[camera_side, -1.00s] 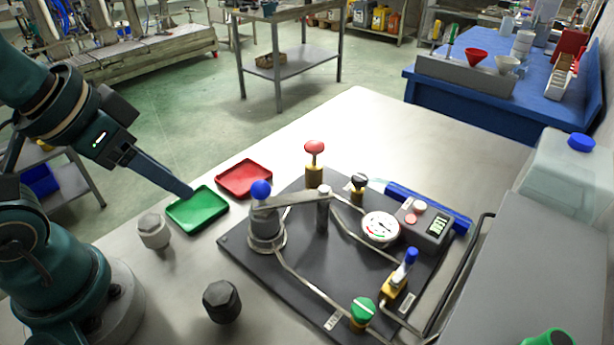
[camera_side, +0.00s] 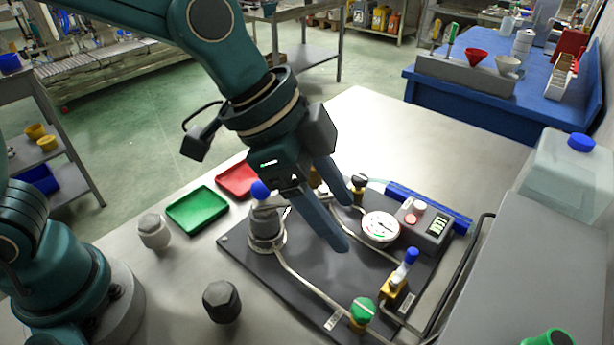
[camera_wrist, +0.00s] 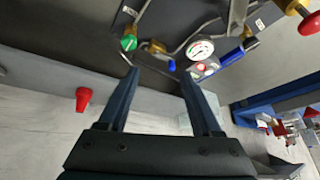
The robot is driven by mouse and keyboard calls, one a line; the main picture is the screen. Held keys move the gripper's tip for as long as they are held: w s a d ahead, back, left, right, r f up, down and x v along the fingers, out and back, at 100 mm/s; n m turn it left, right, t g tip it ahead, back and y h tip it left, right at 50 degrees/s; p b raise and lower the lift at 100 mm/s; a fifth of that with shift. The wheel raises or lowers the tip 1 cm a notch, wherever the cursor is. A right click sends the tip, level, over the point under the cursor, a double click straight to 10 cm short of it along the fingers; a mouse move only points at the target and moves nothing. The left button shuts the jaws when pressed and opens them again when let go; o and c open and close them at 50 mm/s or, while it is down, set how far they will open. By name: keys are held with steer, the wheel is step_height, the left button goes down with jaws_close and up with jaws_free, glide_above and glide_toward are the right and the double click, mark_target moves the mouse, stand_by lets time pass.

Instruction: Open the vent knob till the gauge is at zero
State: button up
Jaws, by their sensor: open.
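A green knob (camera_side: 363,311) stands on a brass fitting at the front of the dark plate, with a small tag beside it too small to read; it also shows in the wrist view (camera_wrist: 128,43). The white round gauge (camera_side: 381,227) sits at the plate's right; its needle reading is too small to tell. It shows in the wrist view too (camera_wrist: 200,48). A blue-handled brass valve (camera_side: 405,268) stands at the right. I cannot tell which handle is the vent knob. My gripper (camera_side: 343,225) is open and empty above the plate, left of the gauge, touching no knob.
A post with a blue ball (camera_side: 262,190) stands at the plate's left. A black knob (camera_side: 359,181) is behind the gauge. A green tray (camera_side: 197,210) and red tray (camera_side: 236,180) lie left.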

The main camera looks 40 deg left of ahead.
steer(key=m+g, duration=0.1)
steer(key=g, duration=0.1)
glide_above(363, 307)
steer(key=s+a, duration=0.1)
steer(key=a, duration=0.1)
step_height(363, 307, down, 5)
steer(key=shift+y, duration=0.3)
steer(key=shift+x, duration=2.4)
steer(key=shift+a, duration=0.15)
steer(key=shift+c, duration=0.3)
jaws_close()
